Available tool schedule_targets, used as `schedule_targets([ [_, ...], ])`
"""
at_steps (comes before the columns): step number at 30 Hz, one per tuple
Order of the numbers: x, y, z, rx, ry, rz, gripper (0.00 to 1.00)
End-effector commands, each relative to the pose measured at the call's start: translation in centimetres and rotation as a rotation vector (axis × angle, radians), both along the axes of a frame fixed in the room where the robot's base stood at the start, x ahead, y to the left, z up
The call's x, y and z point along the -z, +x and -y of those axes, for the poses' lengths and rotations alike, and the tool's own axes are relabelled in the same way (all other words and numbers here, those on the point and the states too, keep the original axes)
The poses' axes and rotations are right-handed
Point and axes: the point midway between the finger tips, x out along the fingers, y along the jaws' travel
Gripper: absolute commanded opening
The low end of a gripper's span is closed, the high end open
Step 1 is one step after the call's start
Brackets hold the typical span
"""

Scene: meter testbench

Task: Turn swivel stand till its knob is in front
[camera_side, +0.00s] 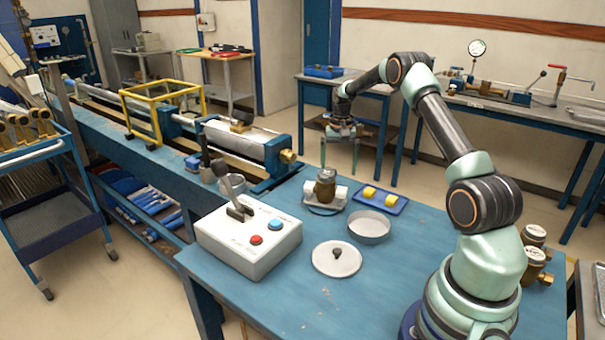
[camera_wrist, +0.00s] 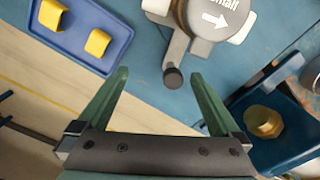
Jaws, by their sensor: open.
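The swivel stand (camera_side: 322,210) is on the blue bench, bearing a brown-bodied meter (camera_side: 325,186) with pale pipe ends. In the wrist view the meter's grey cap (camera_wrist: 222,14) reads partly "mall" with a white arrow pointing right. The stand's grey arm (camera_wrist: 177,50) ends in a dark round knob (camera_wrist: 173,78), which the side view does not show clearly. My gripper (camera_side: 339,165) hangs above and behind the stand, open and empty. In the wrist view the knob appears between its fingertips (camera_wrist: 160,76); no contact shows.
A blue tray (camera_side: 381,200) with yellow blocks and a round metal dish (camera_side: 369,227) are close beside the stand. A white knobbed disc (camera_side: 337,262) and a lever control box (camera_side: 248,240) are nearer the camera. A blue test rig (camera_side: 280,155) stands left.

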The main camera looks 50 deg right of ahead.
Motion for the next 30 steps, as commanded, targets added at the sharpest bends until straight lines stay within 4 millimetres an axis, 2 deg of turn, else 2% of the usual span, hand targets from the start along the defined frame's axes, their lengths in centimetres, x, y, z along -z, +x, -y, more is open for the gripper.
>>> schedule_targets([
  [8,-0.3,0.0,0.0,0.0,-0.001,0.002,1.0],
  [30,-5.4,0.0,0.0,0.0,-0.001,0.001,1.0],
])
